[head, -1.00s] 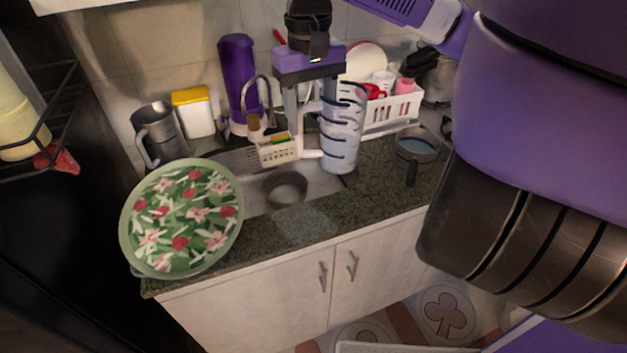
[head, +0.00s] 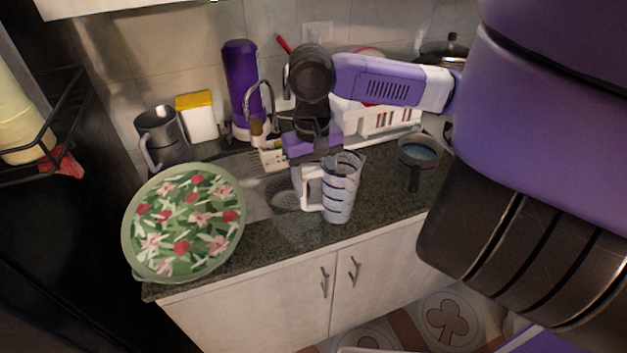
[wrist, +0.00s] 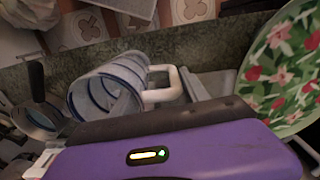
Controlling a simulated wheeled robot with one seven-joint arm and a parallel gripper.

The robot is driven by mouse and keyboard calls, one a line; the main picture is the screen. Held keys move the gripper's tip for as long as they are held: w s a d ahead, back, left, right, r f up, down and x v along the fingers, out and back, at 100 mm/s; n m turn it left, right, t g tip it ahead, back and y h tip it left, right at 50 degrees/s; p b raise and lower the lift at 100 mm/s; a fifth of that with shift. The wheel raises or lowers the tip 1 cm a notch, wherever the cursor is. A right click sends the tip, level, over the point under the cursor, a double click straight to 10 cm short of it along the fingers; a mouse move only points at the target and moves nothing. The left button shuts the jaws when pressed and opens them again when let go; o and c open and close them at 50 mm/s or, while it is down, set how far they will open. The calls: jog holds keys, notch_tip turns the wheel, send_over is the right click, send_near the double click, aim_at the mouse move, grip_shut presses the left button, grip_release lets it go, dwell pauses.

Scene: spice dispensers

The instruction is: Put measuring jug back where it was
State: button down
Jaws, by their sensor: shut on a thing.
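The measuring jug (head: 342,188) is clear with dark stripes and a white handle on its left side. It is upright at the counter's front part, right of the sink. My gripper (head: 312,168) is shut on the jug's handle, seen from above and behind. In the wrist view the jug (wrist: 108,88) lies beyond the purple gripper body, with its white handle (wrist: 162,92) toward the right. I cannot tell whether the jug's base touches the counter.
A floral green tray (head: 185,222) overhangs the counter's left front. A dark pan (head: 418,155) stands to the right of the jug. A grey pitcher (head: 160,138), yellow-lidded box (head: 198,117), purple bottle (head: 241,80) and white dish rack (head: 385,120) line the back. Granite counter (head: 285,232) in front is clear.

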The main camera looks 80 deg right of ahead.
jog(key=shift+f, duration=0.15)
jog(key=c, duration=0.6)
grip_release()
jog(key=shift+o, duration=0.2)
notch_tip(320, 180, up, 12)
jog(key=shift+w+a, duration=0.1)
jog(key=shift+w, duration=0.1)
dwell(0.3)
